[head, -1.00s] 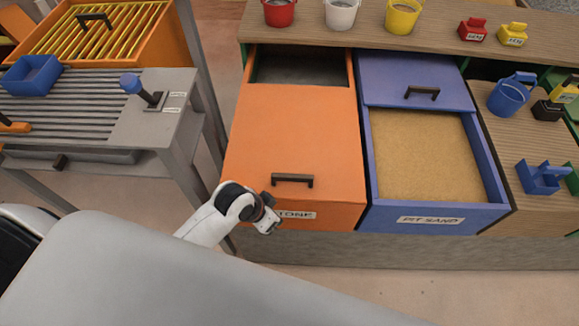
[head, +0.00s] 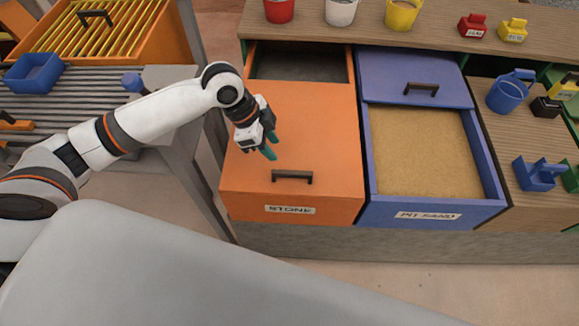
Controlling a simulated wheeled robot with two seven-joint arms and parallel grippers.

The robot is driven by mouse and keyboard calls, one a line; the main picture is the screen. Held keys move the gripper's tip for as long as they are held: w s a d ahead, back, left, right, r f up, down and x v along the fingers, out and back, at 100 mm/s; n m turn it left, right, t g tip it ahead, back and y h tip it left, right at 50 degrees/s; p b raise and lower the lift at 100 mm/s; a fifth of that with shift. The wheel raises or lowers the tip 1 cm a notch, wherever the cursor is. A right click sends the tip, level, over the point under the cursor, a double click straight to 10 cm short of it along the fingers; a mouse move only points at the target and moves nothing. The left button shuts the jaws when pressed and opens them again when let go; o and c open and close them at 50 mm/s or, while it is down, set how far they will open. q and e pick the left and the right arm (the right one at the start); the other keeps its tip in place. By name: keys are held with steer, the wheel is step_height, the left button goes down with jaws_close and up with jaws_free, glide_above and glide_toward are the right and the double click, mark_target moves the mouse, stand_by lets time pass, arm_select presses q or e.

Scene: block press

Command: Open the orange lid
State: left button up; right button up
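The orange lid (head: 320,135) lies over most of the stone bin, leaving a dark gap at the back where grey contents (head: 300,65) show. Its dark handle (head: 292,175) is near the front edge. A STONE label (head: 290,210) is on the front face below. My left gripper (head: 271,146) is over the left part of the lid, behind and left of the handle and apart from it. Its two teal fingers are spread with nothing between them. My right gripper is not in view.
A blue bin (head: 430,214) labelled PIT SAND stands to the right, its blue lid (head: 412,78) pushed back. A wooden shelf (head: 440,32) with buckets runs behind. A grey slatted table (head: 175,135) stands left. A wooden counter (head: 510,130) with blue containers is at right.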

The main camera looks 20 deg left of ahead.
mark_target(292, 172)
arm_select(q)
steer(key=p+x, duration=0.1)
steer(key=x, duration=1)
steer(key=shift+d+f+p, duration=0.25)
steer(key=shift+p, duration=0.15)
steer(key=shift+c, duration=0.4)
jaws_close()
